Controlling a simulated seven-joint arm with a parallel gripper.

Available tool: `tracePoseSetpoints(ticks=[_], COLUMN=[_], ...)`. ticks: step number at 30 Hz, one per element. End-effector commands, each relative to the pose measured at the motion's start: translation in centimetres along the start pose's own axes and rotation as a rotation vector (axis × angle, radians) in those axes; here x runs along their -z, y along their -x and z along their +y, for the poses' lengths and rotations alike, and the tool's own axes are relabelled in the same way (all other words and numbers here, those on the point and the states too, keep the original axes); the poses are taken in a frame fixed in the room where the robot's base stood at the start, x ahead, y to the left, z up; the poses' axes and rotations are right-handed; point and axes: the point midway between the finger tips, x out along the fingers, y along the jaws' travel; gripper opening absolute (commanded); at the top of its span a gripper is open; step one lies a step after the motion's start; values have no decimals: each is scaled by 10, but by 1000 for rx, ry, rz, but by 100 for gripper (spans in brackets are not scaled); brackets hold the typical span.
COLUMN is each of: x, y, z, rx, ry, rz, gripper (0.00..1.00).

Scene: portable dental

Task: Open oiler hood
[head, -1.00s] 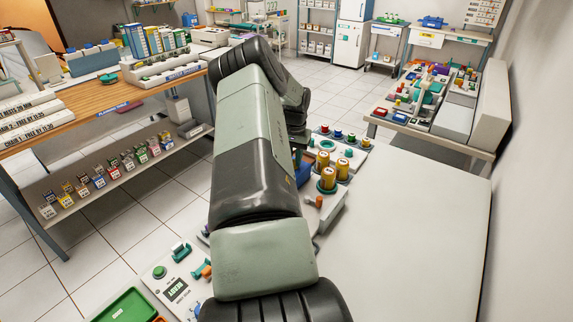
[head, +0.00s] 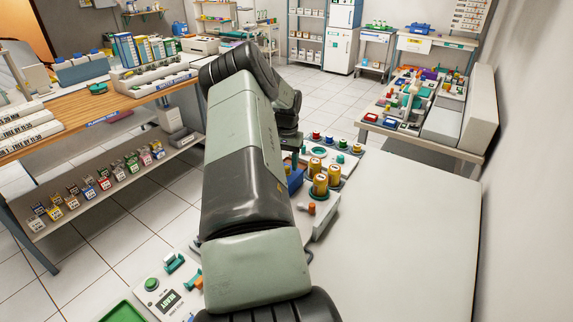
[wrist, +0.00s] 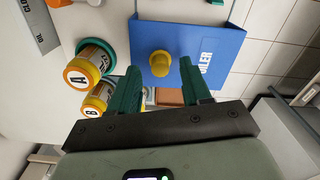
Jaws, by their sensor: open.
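The oiler hood (wrist: 205,42) is a blue panel with white lettering ending in "ILER", seen in the wrist view. A round yellow knob (wrist: 159,63) stands out from it. My gripper (wrist: 159,70) is open, with one dark green finger on each side of the knob in the picture. I see no finger touching the knob, and the depth between them is hard to judge. In the head view only a blue part of what looks like the hood (head: 295,180) shows beside my arm; my gripper is hidden there.
Yellow-capped bottles A (wrist: 77,76) and B (wrist: 92,106) stand close left of my fingers in the wrist view. In the head view several yellow-topped bottles (head: 320,184) stand on the work table. The white tabletop (head: 410,240) to the right is clear.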

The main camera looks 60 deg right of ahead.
Motion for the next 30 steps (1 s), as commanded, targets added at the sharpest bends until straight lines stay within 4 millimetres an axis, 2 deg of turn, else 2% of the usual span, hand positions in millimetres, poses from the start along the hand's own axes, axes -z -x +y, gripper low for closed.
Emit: tracePoseSetpoints(ticks=[9, 15, 19, 30], x=[1, 0, 0, 0], y=[64, 89, 95, 95], z=[-1, 0, 0, 0], rx=[2, 1, 0, 0], ry=[1, 0, 0, 0], rz=[4, 2, 1, 1], gripper=[48, 48, 48, 48])
